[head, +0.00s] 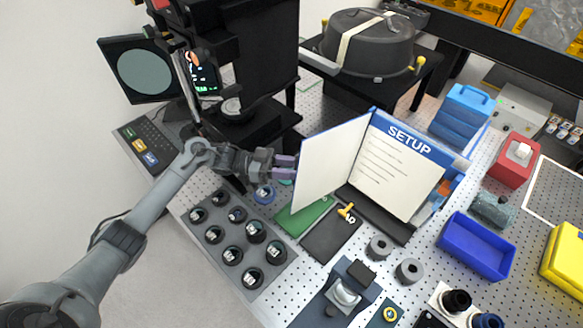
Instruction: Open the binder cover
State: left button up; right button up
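The binder stands upright on a dark stand, with a blue-edged page headed "SETUP" (400,165) facing me. Its cover (330,165) is swung out to the left at a wide angle, with its pale inner side showing. My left gripper (290,166) comes in from the left, with its purple-padded fingertips at the cover's outer left edge. I cannot tell whether the fingertips touch the cover, or how far apart they are. My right gripper is not in view.
A grey tray of several dark round parts (232,238) lies below my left arm. Green and black pads, grey rings (409,271) and a blue bin (477,246) lie in front of the binder. A dark lidded pot (368,42) and the instrument (262,60) stand behind.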

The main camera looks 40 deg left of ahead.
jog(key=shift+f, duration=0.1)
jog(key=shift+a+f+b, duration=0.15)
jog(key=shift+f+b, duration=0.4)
jog(key=shift+b, duration=0.1)
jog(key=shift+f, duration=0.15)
pick_arm(q)
jog(key=v, duration=0.7)
jog(key=shift+a, duration=0.2)
jog(key=shift+s, duration=0.15)
